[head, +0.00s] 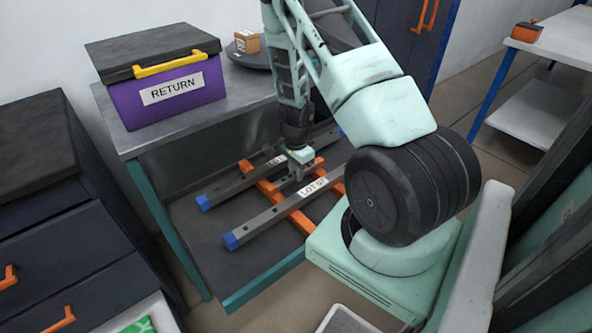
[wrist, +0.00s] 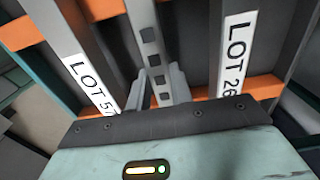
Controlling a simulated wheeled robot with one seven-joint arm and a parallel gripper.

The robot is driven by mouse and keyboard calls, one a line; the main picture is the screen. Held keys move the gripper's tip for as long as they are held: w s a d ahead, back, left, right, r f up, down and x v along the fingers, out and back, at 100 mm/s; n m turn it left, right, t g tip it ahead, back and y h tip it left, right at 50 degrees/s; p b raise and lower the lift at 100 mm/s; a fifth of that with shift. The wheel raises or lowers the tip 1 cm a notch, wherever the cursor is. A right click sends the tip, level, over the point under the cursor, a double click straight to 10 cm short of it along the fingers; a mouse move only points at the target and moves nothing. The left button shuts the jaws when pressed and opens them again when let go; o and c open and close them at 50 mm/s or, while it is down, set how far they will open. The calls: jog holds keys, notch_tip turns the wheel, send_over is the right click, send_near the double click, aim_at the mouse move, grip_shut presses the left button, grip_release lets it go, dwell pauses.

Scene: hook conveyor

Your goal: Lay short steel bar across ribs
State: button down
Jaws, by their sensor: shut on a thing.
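My gripper (head: 298,165) is low over the ribs, between two long labelled bars. It is shut on the short steel bar (wrist: 150,47), a light grey bar with a row of square dark holes, seen in the wrist view. The bar lies roughly parallel to the long bars and crosses the direction of the orange ribs (head: 264,187). The ribs also show in the wrist view (wrist: 258,88). I cannot tell whether the held bar touches them. In the head view my gripper and arm mostly hide it.
The LOT 57 bar (head: 264,222) and the LOT 26 bar (wrist: 236,85) flank my gripper; blue caps show on their ends. They lie over a dark lower shelf (head: 195,238). A purple RETURN box (head: 200,100) stands on the bench above. Dark drawers (head: 75,225) stand at left.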

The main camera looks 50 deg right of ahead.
jog(key=c, duration=1.2)
grip_release()
jog(key=shift+o, duration=0.2)
jog(key=shift+r, duration=0.15)
notch_tip(320, 180, up, 17)
jog(key=p, duration=0.3)
jog(key=shift+r, duration=0.1)
